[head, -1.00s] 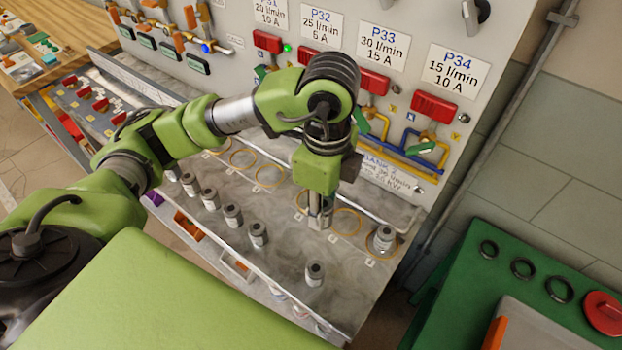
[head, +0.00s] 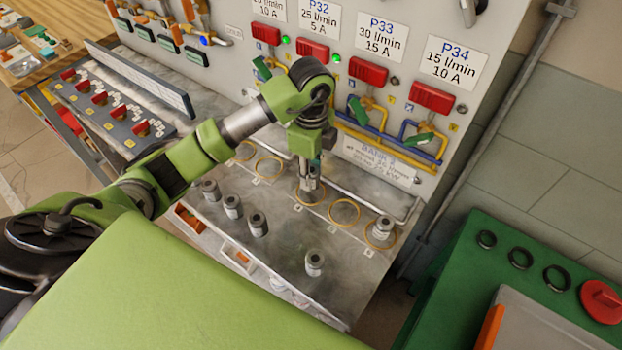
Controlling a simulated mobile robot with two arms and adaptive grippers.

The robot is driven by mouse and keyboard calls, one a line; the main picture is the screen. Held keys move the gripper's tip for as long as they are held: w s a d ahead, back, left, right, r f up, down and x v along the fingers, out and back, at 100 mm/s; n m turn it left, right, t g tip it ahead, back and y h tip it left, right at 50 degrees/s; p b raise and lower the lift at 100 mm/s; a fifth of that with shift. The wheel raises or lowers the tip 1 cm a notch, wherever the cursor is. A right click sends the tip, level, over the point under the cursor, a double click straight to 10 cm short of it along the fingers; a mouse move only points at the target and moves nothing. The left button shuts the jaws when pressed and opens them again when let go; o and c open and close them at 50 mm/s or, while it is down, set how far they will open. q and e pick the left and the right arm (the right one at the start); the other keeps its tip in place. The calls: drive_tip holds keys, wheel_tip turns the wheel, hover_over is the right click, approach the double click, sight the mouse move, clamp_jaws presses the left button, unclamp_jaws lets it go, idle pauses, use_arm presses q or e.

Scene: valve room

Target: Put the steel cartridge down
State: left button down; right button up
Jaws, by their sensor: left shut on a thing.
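My left gripper (head: 309,176) points down over the steel bench shelf (head: 285,285). It is shut on a small steel cartridge (head: 308,185), partly hidden by the fingers. The cartridge hangs upright at a yellow ring (head: 310,201) marked on the shelf, third from the right end of the visible row. I cannot tell whether its base touches the shelf. Another cartridge (head: 382,231) stands in the rightmost ring. The ring between them (head: 345,224) is empty. My right gripper is not in view.
Several cartridges stand along the front, including one (head: 257,224) and a lone one (head: 314,263). A panel with red levers (head: 368,73) and pipes rises behind the shelf. A metal rail (head: 375,197) runs along its foot. A green bench (head: 465,285) stands at the right.

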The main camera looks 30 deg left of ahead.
use_arm(q)
wheel_tip(320, 180, down, 2)
drive_tip(key=shift+f+p, duration=0.2)
drive_tip(key=shift+p, duration=0.5)
drive_tip(key=shift+a+f, duration=0.1)
drive_tip(key=shift+f, duration=0.25)
drive_tip(key=shift+f, duration=0.2)
drive_tip(key=c, duration=1.6)
unclamp_jaws()
